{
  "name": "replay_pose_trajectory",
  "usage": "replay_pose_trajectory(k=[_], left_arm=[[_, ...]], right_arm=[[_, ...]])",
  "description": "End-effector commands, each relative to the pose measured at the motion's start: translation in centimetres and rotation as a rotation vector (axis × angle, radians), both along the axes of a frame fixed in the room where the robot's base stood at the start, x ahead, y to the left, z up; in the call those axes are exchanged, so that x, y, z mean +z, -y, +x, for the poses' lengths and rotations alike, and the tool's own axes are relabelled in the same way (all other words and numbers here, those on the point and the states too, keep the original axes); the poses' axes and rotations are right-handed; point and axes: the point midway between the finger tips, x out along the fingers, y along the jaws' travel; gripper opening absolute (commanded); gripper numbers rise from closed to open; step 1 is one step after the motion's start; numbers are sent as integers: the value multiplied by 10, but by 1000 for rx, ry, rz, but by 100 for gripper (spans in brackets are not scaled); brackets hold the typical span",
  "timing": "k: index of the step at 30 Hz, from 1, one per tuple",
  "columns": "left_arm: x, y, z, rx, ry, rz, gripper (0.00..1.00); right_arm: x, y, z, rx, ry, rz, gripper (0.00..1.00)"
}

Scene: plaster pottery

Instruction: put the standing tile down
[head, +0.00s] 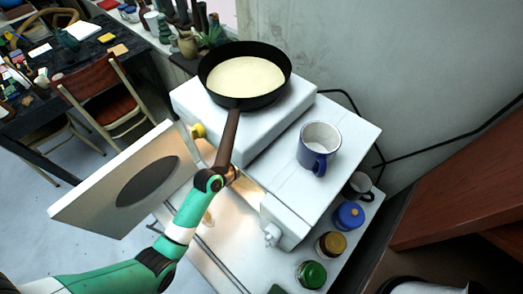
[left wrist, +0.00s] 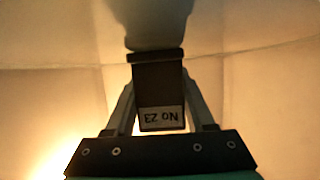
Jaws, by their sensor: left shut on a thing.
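I cannot tell whether the held piece belongs to the tile, and I cannot make out a standing tile. In the head view my green left arm reaches to the lit opening (head: 210,225) under a white box-shaped unit (head: 305,80); its fingertips are hidden there. My right gripper is not in view.
A black pan (head: 205,80) of pale contents stands on the unit, its handle above my wrist. A blue mug (head: 318,165) stands right of it. An open white door (head: 85,207) hangs left of my arm. Lidded jars (head: 348,215) stand at the lower right.

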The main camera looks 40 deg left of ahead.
Motion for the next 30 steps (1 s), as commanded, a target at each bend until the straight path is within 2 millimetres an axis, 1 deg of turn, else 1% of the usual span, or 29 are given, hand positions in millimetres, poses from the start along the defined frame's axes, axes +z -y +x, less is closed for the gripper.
replay_pose_trajectory(k=[4, 5, 9, 10, 17, 20, 23, 26, 30], left_arm=[[-4, 0, 0, 0, 0, 0, 0], [-3, 0, 0, 0, 0, 0, 58], [-2, 0, 0, 0, 0, 0, 83], [-2, 0, 0, 0, 0, 0, 84], [-2, 0, 0, 0, 0, 0, 84], [3, 0, 0, 0, 0, 0, 84], [8, 0, -14, 2, 0, 0, 84], [17, 1, -34, 3, -1, 1, 84], [30, 3, -67, 4, -2, -1, 84]], right_arm=[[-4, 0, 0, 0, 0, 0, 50], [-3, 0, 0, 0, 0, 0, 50], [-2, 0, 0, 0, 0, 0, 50], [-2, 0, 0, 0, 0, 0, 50], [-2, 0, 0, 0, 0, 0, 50], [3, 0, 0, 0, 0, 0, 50], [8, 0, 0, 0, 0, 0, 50], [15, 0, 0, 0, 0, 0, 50], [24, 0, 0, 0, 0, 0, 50]])
